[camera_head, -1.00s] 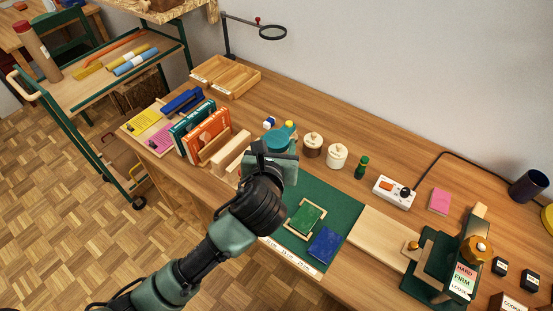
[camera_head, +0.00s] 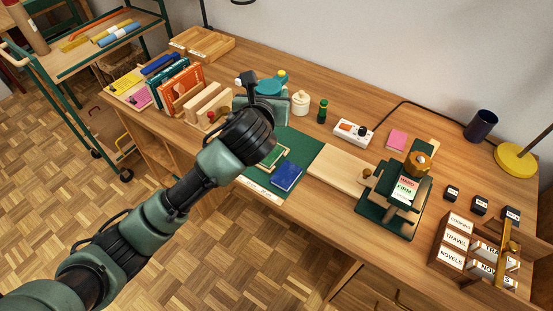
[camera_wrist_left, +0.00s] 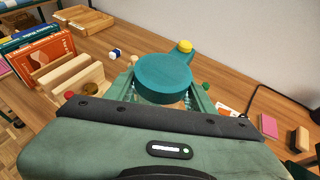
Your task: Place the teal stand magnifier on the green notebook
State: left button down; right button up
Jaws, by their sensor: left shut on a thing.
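The teal stand magnifier (camera_head: 270,86), a round teal disc with a yellow knob, is in my left gripper (camera_head: 266,92). The left wrist view shows its disc (camera_wrist_left: 164,78) between the two green fingers, which are shut on it. Its underside is hidden. The green notebook (camera_head: 275,157) lies on the dark green mat, with a pale wooden frame around it. My wrist partly covers it in the head view. The gripper is beyond the notebook, toward the wall. My right gripper is not in view.
A blue notebook (camera_head: 286,176) lies beside the green one. A cream lidded jar (camera_head: 301,102) and a green bottle (camera_head: 322,111) stand right of the gripper. Wooden blocks (camera_head: 207,104) and upright books (camera_head: 181,90) stand left. A press (camera_head: 396,199) stands further right.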

pick_arm(q)
notch_tip(320, 180, down, 8)
jog(key=b, duration=0.1)
send_over(270, 152)
notch_tip(270, 152, down, 6)
jog(key=shift+f, duration=0.1)
notch_tip(270, 152, down, 4)
jog(key=shift+r+b, duration=0.25)
jog(key=shift+b, duration=0.25)
jog(key=shift+f, duration=0.25)
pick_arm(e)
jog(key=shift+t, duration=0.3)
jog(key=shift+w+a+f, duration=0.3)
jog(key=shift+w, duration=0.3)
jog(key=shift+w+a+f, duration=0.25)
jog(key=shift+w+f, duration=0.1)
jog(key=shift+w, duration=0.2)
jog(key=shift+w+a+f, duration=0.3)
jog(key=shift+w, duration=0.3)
pick_arm(q)
jog(key=c, duration=0.5)
grip_release()
jog(key=shift+f, duration=0.15)
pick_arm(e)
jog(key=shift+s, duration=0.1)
